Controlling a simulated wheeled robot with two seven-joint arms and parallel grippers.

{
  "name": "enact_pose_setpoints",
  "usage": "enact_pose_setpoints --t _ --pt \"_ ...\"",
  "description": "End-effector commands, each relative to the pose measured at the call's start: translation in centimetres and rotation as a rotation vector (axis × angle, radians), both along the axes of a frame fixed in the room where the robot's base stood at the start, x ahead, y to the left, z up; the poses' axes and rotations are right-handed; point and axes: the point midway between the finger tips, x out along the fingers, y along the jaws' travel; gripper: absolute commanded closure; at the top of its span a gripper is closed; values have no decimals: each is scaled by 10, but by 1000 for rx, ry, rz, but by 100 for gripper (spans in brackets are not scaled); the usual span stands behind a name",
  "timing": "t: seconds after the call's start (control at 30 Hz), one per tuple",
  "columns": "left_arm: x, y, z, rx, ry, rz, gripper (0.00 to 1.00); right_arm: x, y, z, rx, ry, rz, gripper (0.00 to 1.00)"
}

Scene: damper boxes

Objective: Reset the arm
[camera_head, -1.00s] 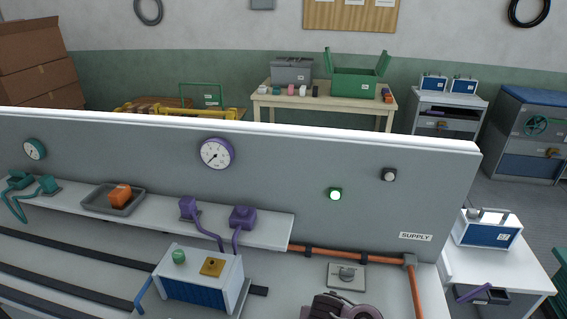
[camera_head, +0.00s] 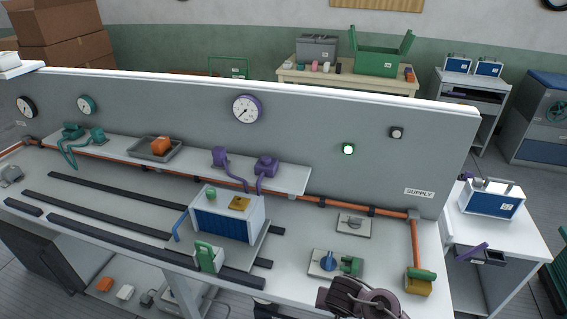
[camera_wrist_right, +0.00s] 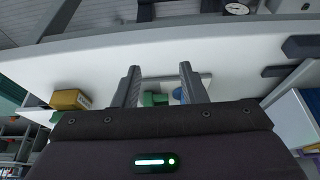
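My right arm (camera_head: 362,300) shows at the bottom of the head view, low at the bench's front edge. In the right wrist view my right gripper (camera_wrist_right: 160,72) has its two fingers apart, with nothing seen held between them. My left gripper is in neither view.
A blue-and-white damper box (camera_head: 226,218) stands mid-bench, a green-handled part (camera_head: 207,257) before it. A side table (camera_head: 505,240) carries another box (camera_head: 492,198). A yellow block (camera_head: 418,283) sits at the bench's right end.

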Motion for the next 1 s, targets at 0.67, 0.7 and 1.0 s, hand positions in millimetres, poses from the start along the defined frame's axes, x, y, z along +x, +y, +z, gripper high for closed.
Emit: enact_pose_setpoints --t 0.67,0.7,1.0 --pt "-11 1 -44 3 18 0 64 -76 -28 -215 108 159 170 62" --pt "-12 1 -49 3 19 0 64 -91 -33 -239 112 170 188 62" --pt "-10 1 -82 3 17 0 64 -253 -71 -392 69 234 349 62"
